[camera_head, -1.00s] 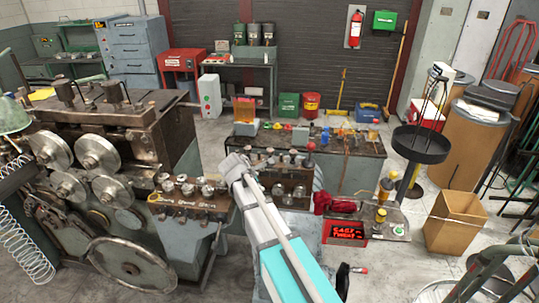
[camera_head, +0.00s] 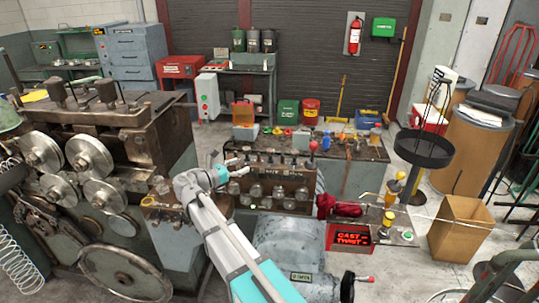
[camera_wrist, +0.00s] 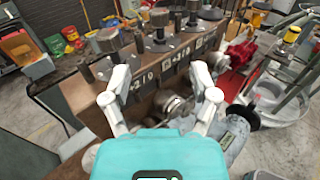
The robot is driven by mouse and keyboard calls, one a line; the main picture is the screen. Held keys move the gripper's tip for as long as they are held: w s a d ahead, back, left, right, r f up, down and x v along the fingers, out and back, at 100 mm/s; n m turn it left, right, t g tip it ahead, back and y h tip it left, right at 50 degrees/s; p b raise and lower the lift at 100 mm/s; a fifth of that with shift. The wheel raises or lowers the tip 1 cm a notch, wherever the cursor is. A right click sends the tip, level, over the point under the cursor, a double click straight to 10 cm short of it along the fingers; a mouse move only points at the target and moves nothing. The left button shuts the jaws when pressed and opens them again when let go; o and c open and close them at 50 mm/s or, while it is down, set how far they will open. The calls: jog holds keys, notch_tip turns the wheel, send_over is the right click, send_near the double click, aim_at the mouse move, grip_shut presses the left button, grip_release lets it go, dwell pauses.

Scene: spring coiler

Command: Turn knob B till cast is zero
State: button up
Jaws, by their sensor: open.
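A dark brown panel (camera_head: 268,172) carries a row of round metal knobs (camera_head: 278,192) on its front. Which of them is knob B I cannot read. My gripper (camera_head: 236,166) is at the panel's left end, pointing right. In the wrist view its white fingers (camera_wrist: 160,84) are spread apart, with nothing held. A silver knob (camera_wrist: 176,106) shows low between them; contact cannot be told.
The coiler machine (camera_head: 130,135) with big rollers stands at left. A bench with small parts (camera_head: 350,150) is behind; a cardboard bin (camera_head: 460,228) stands right.

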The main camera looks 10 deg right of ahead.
aim_at(270, 150)
jog(key=shift+a+r, duration=0.2)
jog(key=shift+r, duration=0.05)
jog(key=shift+d, duration=0.1)
jog(key=shift+r+x, duration=0.2)
jog(key=shift+x, duration=6.6)
grip_shut()
